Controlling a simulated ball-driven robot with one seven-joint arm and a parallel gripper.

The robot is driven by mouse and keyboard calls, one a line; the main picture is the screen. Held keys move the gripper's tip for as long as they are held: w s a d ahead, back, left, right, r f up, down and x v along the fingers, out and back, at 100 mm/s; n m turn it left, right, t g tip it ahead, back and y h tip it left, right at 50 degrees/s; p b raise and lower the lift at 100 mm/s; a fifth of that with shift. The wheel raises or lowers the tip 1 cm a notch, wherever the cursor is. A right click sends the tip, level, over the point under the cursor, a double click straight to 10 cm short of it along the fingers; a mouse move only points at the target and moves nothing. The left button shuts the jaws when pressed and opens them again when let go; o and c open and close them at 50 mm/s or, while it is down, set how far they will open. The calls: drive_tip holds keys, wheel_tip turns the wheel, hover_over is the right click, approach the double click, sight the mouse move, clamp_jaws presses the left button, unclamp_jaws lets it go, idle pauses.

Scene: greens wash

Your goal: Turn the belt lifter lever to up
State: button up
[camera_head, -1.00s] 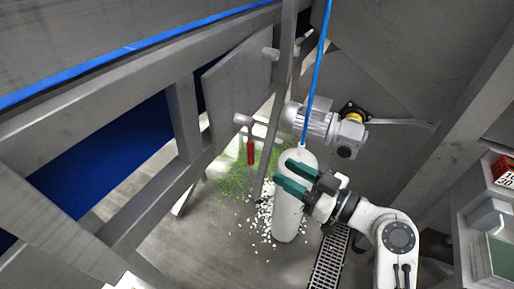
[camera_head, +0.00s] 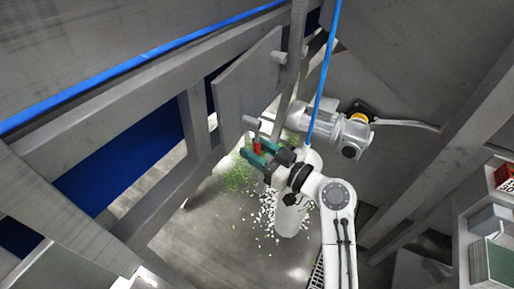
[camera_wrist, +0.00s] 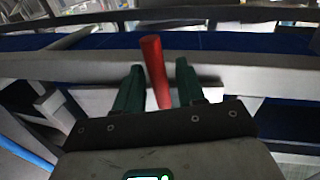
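The lever has a red handle (camera_head: 257,147) and a grey hub (camera_head: 251,122) beside the frame plate. In the wrist view the red handle (camera_wrist: 156,72) stands between my two green fingers, nearer the left one at its top and leaning slightly. My gripper (camera_head: 250,152) is open around the handle in the head view; the wrist view also shows the open gripper (camera_wrist: 157,82), with gaps between fingers and handle. Whether a finger touches the handle cannot be told. The lower end of the handle is partly hidden by the gripper.
A grey motor (camera_head: 330,128) and a blue hose (camera_head: 322,75) are right of the lever. A white cylinder (camera_head: 290,218) stands below my arm. Green and white scraps (camera_head: 238,178) lie on the floor. The steel frame (camera_head: 193,115) bounds the left side.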

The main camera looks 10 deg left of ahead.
drive_tip(key=shift+c, duration=0.5)
clamp_jaws()
drive_tip(key=shift+d+f+b, duration=0.1)
drive_tip(key=shift+b, duration=0.25)
drive_tip(key=b, duration=0.2)
drive_tip(key=w+n+b, duration=0.1)
drive_tip(key=b, duration=0.1)
drive_tip(key=shift+d+f, duration=0.15)
drive_tip(key=shift+f, duration=0.15)
drive_tip(key=shift+w+d+r+n+y+b, duration=0.35)
drive_tip(key=shift+w+n+b, duration=0.6)
drive_tip(key=shift+b, duration=1.9)
drive_tip(key=shift+w+d+r+n+y+b, duration=0.2)
drive_tip(key=shift+w+r+n+b, duration=0.25)
drive_tip(key=shift+n+b, duration=1.7)
drive_tip(key=shift+w+d+r+n+y+b, duration=0.25)
drive_tip(key=shift+w+r+n+b, duration=0.3)
drive_tip(key=shift+b, duration=2.95)
